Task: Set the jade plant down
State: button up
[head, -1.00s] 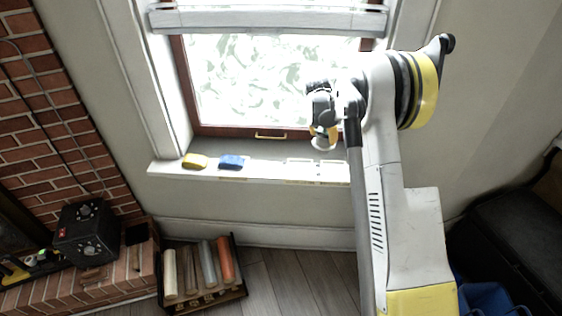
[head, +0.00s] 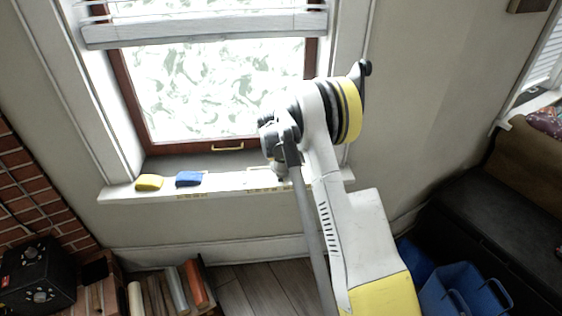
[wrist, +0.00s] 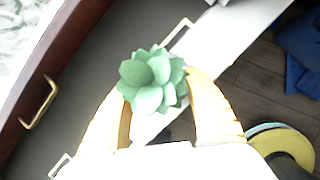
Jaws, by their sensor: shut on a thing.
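The jade plant (wrist: 150,75) is a green rosette of thick leaves, seen from above in the wrist view. My gripper (wrist: 160,88) has its two yellow fingers shut around it, one on each side. The leaves hide the pot and the exact contact. In the head view my gripper (head: 277,160) is at the right part of the white window sill (head: 225,184), mostly hidden behind my own arm. A small pale shape below it looks close to the sill; I cannot tell whether it touches.
A yellow sponge-like block (head: 149,182) and a blue one (head: 188,179) lie on the sill's left part. The window (head: 215,85) with a brass handle (head: 228,149) stands behind. Blue bins (head: 465,290) are on the floor at right. The sill between blue block and gripper looks clear.

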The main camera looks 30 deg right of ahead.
jog(key=o, duration=1.3)
jog(key=shift+f, duration=0.1)
jog(key=shift+o, duration=0.2)
jog(key=shift+r, duration=0.2)
jog(key=s+a+r+m+t+p, duration=0.1)
jog(key=s+a+r+m+p, duration=0.25)
jog(key=r, duration=0.75)
jog(key=s+a+r+m+p, duration=0.1)
jog(key=s+a+r+m, duration=0.1)
jog(key=s+a+r, duration=0.6)
jog(key=s+a+r+m+t+y, duration=0.1)
jog(key=s+a+r+m, duration=0.1)
jog(key=s+r+m, duration=0.55)
jog(key=s+a+r+m+t+y, duration=0.1)
jog(key=s+a+m, duration=0.3)
jog(key=s, duration=0.6)
jog(key=s+a+m+t+y, duration=0.1)
jog(key=s+a+m, duration=0.2)
jog(key=s+m, duration=0.4)
jog(key=s, duration=0.3)
jog(key=shift+a+r, duration=0.35)
